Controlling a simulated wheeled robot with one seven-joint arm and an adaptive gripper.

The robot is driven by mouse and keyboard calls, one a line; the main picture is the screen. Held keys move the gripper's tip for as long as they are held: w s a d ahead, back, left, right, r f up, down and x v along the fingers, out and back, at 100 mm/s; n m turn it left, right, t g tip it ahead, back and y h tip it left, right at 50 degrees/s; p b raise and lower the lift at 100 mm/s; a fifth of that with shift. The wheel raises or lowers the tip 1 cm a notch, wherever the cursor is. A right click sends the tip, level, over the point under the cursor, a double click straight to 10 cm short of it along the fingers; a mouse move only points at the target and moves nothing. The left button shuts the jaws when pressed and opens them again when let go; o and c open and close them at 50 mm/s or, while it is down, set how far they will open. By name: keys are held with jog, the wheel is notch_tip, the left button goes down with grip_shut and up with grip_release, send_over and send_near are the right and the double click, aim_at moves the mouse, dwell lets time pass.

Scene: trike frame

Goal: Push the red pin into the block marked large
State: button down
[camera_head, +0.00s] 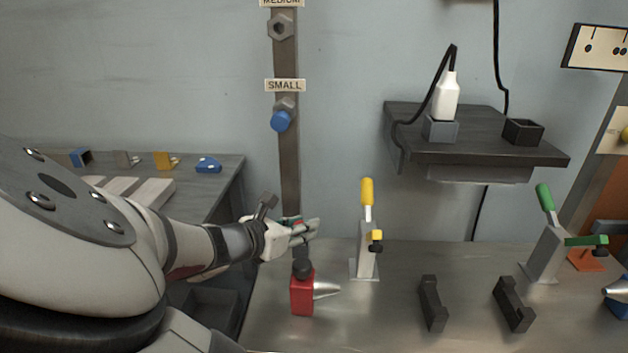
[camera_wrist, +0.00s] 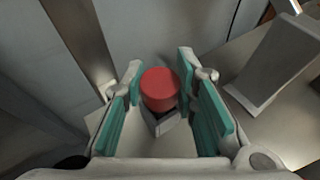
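The red pin (camera_wrist: 160,88) shows in the wrist view as a round red cap between the two teal-padded fingers of my gripper (camera_wrist: 162,82). In the head view my gripper (camera_head: 304,232) is at the lower part of the upright metal post (camera_head: 289,170), below the SMALL label. There the gripper covers the pin and its block. No label marked large is readable.
On the post are the MEDIUM nut (camera_head: 281,27) and a blue pin (camera_head: 281,121) at SMALL. A red block with a metal cone (camera_head: 302,294) stands on the bench below my gripper. A yellow-handled clamp (camera_head: 367,235) stands to the right. A dark shelf (camera_head: 475,143) is higher right.

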notch_tip(320, 180, up, 10)
jog(key=p, duration=0.4)
jog(key=shift+p, duration=0.35)
jog(key=shift+r, duration=0.15)
notch_tip(320, 180, up, 5)
jog(key=p, duration=0.5)
jog(key=shift+r+p, duration=0.15)
jog(key=shift+p, duration=0.2)
dwell(0.7)
jog(key=shift+s, duration=0.1)
